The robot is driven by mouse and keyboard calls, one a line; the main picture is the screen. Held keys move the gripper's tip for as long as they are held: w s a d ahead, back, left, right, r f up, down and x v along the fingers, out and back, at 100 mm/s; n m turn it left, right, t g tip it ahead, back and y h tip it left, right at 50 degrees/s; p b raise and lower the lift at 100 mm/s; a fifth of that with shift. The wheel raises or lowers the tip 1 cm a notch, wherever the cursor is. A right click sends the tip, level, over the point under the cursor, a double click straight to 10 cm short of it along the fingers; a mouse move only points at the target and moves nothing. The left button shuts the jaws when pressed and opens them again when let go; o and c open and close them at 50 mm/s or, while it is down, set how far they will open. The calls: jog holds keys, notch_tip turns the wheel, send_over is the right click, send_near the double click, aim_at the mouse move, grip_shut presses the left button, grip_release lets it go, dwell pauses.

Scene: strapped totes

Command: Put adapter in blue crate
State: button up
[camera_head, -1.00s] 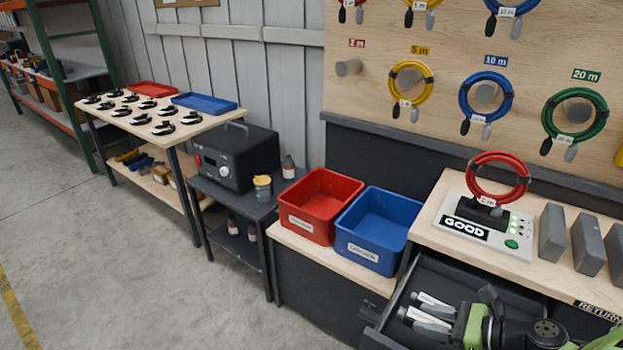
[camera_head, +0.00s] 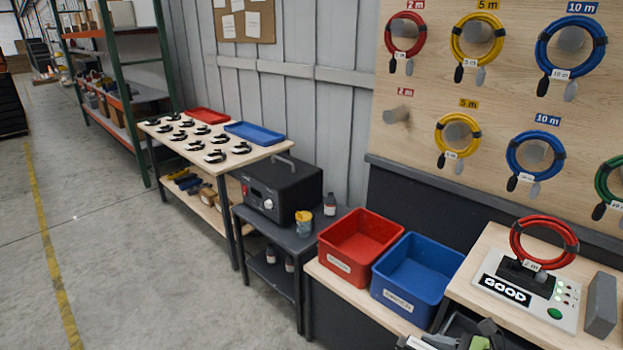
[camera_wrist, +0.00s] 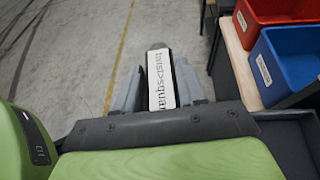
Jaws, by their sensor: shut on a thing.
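My gripper (camera_wrist: 158,95) is shut on the adapter (camera_wrist: 161,80), a narrow grey piece with a white printed label facing up in the wrist view. Floor shows beyond and below it there. In the head view my gripper is cut off at the bottom edge, and I cannot make out the grip. The blue crate (camera_head: 404,304) stands on a wooden-topped bench, to the right of the red crate, with a white label on its front. It looks empty. In the wrist view the blue crate (camera_wrist: 264,72) is to the right of the adapter, apart from it.
The red crate (camera_head: 343,268) adjoins the blue one. Right of them is a bench with a test device (camera_head: 530,294) reading GOOD, holding a red cable coil (camera_head: 545,242). Left are a dark side table with a black box (camera_head: 282,190) and a table of black-and-white parts. Open floor lies left.

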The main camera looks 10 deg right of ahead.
jog(key=w+a+f+n+g, duration=0.1)
jog(key=w+a, duration=0.2)
jog(key=a, duration=0.5)
jog(key=w+a+f+n+y, duration=0.1)
jog(key=w+a, duration=0.2)
jog(key=a, duration=0.4)
jog(key=shift+w+a+g+y, duration=0.3)
jog(key=shift+a+g, duration=0.1)
